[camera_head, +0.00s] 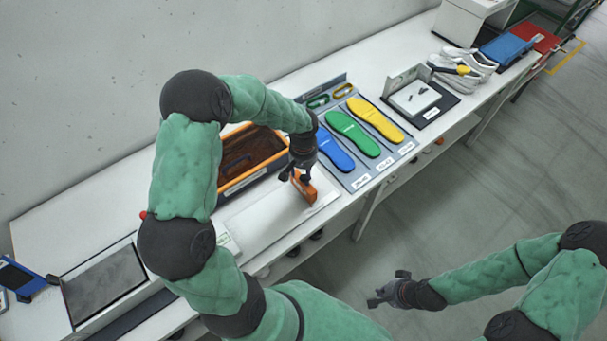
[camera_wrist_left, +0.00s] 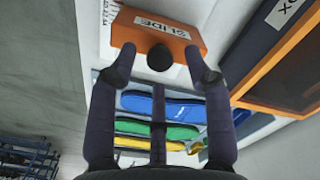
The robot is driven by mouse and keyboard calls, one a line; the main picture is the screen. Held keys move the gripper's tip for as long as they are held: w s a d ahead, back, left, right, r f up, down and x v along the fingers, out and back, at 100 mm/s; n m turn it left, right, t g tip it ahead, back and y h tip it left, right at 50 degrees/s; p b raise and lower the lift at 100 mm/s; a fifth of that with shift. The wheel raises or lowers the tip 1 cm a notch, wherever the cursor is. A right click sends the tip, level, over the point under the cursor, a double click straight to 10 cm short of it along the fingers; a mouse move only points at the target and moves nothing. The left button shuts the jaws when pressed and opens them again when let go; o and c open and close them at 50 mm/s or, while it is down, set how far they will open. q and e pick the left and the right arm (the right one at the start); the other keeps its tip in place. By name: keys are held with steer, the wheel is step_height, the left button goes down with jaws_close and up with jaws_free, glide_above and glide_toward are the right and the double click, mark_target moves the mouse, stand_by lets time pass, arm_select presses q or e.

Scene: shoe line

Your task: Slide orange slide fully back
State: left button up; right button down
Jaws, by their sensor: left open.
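The orange slide (camera_head: 305,187) is a small block on a white plate (camera_head: 262,222) at the front of the bench. In the left wrist view the orange slide (camera_wrist_left: 180,40) shows a white SLIDE label and a round dark knob (camera_wrist_left: 160,58). My left gripper (camera_head: 299,173) is at the block in the head view. In the left wrist view the left gripper (camera_wrist_left: 164,68) is open, with one fingertip on each side of the knob; whether they touch the block I cannot tell. My right gripper (camera_head: 389,288) hangs open and empty over the floor.
An orange-rimmed dark box (camera_head: 247,181) stands behind the plate. Blue (camera_head: 334,152), green (camera_head: 353,134) and yellow (camera_head: 376,119) insoles lie on a grey tray to the right. A dark screen (camera_head: 104,285) is at the left. The floor in front is clear.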

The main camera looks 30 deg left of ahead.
arm_select(q)
steer(key=shift+f, duration=0.7)
jaws_close()
steer(key=w+d+b, duration=0.1)
steer(key=w+d, duration=0.2)
steer(key=w, duration=0.4)
steer(key=shift+b, duration=0.4)
steer(key=shift+w+r, duration=0.1)
steer(key=shift+r, duration=0.05)
jaws_free()
steer(key=shift+w, duration=0.1)
